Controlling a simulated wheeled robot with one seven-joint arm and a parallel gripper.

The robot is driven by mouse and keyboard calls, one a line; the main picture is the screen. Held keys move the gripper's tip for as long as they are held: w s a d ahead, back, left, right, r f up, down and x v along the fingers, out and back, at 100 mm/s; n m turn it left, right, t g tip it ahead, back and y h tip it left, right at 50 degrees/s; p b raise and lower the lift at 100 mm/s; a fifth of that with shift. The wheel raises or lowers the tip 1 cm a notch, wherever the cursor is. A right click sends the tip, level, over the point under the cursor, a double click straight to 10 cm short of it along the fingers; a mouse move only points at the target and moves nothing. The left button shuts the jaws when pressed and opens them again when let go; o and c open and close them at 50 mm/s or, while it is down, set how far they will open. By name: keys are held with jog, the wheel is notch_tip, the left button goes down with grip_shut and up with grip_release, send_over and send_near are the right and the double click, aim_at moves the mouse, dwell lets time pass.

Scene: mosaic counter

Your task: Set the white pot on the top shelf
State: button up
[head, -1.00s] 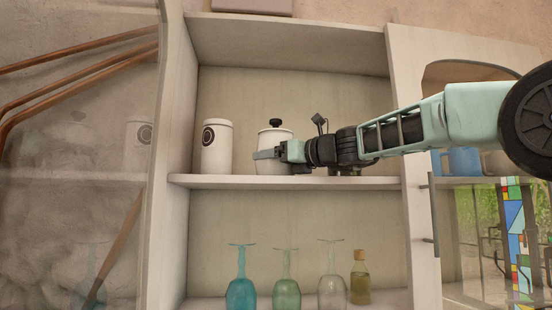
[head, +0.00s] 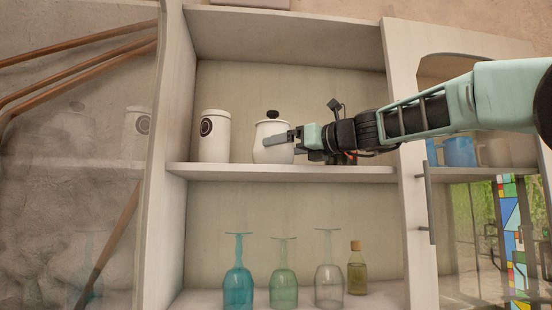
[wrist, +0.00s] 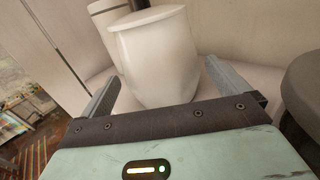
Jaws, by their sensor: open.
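The white pot (head: 271,152), with a black knob on its lid, stands upright on the top shelf (head: 225,173), right of a white canister. My gripper (head: 279,140) reaches in from the right at the pot's side. One finger shows in front of the pot's body. In the wrist view, the pot (wrist: 158,62) sits between the two spread fingers of my gripper (wrist: 162,75). Visible gaps separate the fingers from its sides, so the jaws are open.
The white canister (head: 214,138) stands close to the pot on the left. Upturned glasses (head: 238,285) and a bottle (head: 358,270) stand on the shelf below. The cabinet's right upright (head: 404,150) is behind my arm. Blue and pale mugs stand farther right.

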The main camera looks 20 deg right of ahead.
jog(key=b+v, duration=0.2)
jog(key=v, duration=0.4)
jog(key=shift+f+b, duration=0.15)
jog(key=shift+b, duration=0.15)
jog(key=shift+s+d, duration=0.3)
jog(key=shift+s, duration=0.15)
